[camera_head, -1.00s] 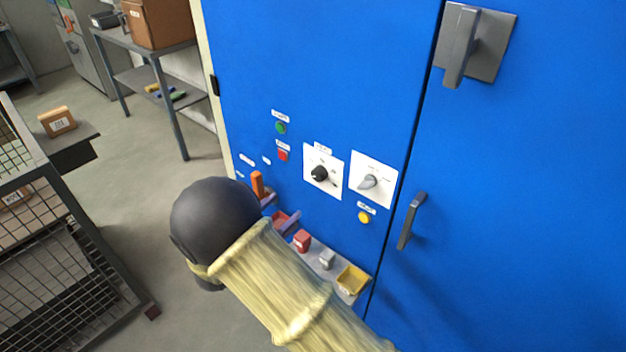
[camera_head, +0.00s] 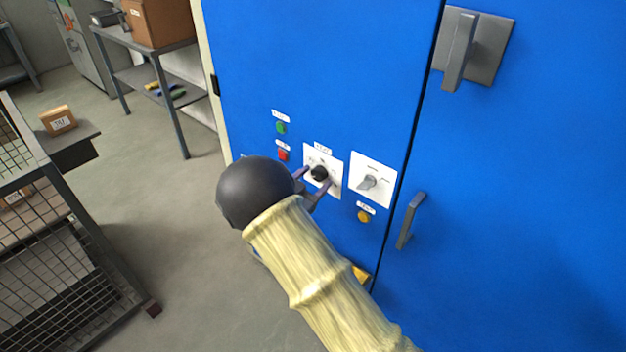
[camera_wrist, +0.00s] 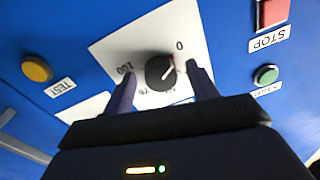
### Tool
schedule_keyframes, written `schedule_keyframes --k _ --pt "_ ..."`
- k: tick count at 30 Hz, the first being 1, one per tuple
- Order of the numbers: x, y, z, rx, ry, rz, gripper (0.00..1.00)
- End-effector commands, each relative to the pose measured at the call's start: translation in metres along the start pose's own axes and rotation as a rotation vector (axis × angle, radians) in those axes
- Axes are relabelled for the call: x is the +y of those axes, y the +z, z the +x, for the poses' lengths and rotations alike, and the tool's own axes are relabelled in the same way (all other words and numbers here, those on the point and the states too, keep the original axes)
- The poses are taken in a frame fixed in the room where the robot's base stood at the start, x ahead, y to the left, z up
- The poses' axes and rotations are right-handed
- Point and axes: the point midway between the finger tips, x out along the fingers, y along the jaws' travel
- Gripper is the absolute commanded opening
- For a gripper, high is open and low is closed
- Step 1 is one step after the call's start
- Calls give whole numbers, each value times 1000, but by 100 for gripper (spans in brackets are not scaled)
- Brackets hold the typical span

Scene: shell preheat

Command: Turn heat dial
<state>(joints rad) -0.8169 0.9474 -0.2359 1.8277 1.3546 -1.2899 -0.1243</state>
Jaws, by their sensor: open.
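The heat dial is a round black knob (camera_head: 319,173) on a white scale plate (camera_head: 335,188) on the blue cabinet front. In the wrist view my gripper (camera_wrist: 160,88) is open, one finger left and one right of the knob, with gaps visible. I cannot tell how deep the fingers reach.
A grey selector switch (camera_head: 369,182) on a white plate is just right of the dial. A red stop button (camera_head: 283,155), a green button (camera_head: 281,128) and a yellow test button (camera_head: 364,216) are close by. A door handle (camera_head: 411,220) stands out at the right.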

Motion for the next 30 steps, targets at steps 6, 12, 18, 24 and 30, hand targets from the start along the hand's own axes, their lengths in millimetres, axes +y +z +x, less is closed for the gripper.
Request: schedule_keyframes --k 6,12,18,24,30 --pt "0 0 0 0 0 0 38" --pt "0 0 -1 0 0 0 14" --pt "0 1 -1 0 0 13 14" --pt "0 3 -1 3 -2 70 14" --pt "0 5 -1 11 -3 185 14"
